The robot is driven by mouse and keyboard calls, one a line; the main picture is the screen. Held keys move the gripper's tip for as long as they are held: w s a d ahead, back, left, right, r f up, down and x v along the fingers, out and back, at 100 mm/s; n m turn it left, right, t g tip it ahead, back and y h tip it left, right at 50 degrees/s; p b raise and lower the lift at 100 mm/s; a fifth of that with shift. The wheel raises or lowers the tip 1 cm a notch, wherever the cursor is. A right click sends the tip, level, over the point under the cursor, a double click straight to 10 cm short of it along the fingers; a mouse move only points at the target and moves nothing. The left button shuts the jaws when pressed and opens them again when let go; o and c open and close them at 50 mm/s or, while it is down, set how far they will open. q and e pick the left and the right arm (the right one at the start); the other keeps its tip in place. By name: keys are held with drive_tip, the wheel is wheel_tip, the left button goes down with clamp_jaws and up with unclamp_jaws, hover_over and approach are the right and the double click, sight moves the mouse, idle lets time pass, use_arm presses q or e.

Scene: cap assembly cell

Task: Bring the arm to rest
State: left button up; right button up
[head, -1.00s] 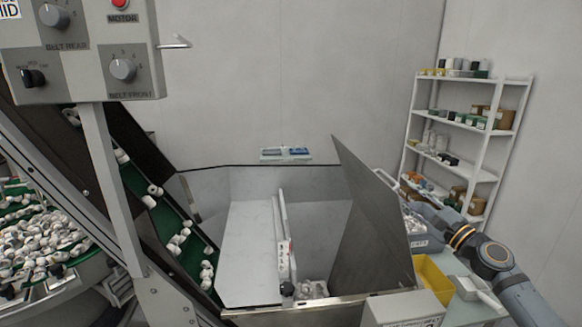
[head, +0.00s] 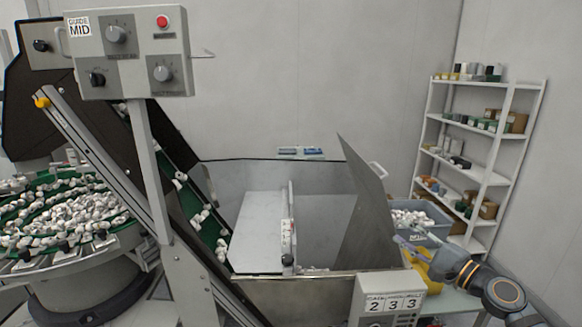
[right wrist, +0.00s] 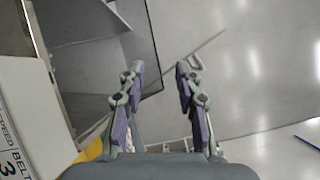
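My right arm comes in from the lower right in the head view. Its gripper (head: 403,246) is beside the hopper's raised grey panel, in front of the grey-blue bin. In the right wrist view the two fingers of my right gripper (right wrist: 163,70) stand apart with nothing between them, so it is open and empty. My left arm and gripper are not in view.
A hopper (head: 318,290) with a tilted panel (head: 367,215) stands close to my right gripper. A bin of white caps (head: 422,232), a yellow container (head: 428,276) and a counter box (head: 386,300) are nearby. A shelf (head: 480,175) stands behind; a control box (head: 128,55) hangs left.

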drive_tip(key=s+a+f+n+g+h, duration=0.1)
drive_tip(key=s+a+f+n+g, duration=0.2)
drive_tip(key=s+a+f+n, duration=0.25)
drive_tip(key=s+a+f+n+g, duration=0.35)
drive_tip(key=s+f, duration=0.25)
drive_tip(key=f, duration=0.3)
drive_tip(key=s+a+f+n+g+h, duration=0.1)
drive_tip(key=s+a+f+n+g, duration=0.1)
drive_tip(key=s+a+f+n, duration=0.35)
drive_tip(key=s+d+f+n+g+h, duration=0.1)
drive_tip(key=s+d+f+g+h, duration=0.1)
drive_tip(key=s+d+f+h, duration=0.45)
drive_tip(key=s+d+f+n+g+h, duration=0.1)
drive_tip(key=s+d+g+h, duration=0.15)
drive_tip(key=s, duration=0.75)
wheel_tip(320, 180, down, 23)
drive_tip(key=d, duration=0.2)
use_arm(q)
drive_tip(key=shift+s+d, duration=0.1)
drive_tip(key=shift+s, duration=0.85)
use_arm(e)
drive_tip(key=s+d+f+m+g, duration=0.1)
drive_tip(key=s+d+f, duration=0.1)
drive_tip(key=s+f, duration=1.7)
drive_tip(key=shift+s+f+g+y, duration=0.2)
drive_tip(key=shift+s+g+y, duration=0.1)
drive_tip(key=shift+s+g, duration=0.15)
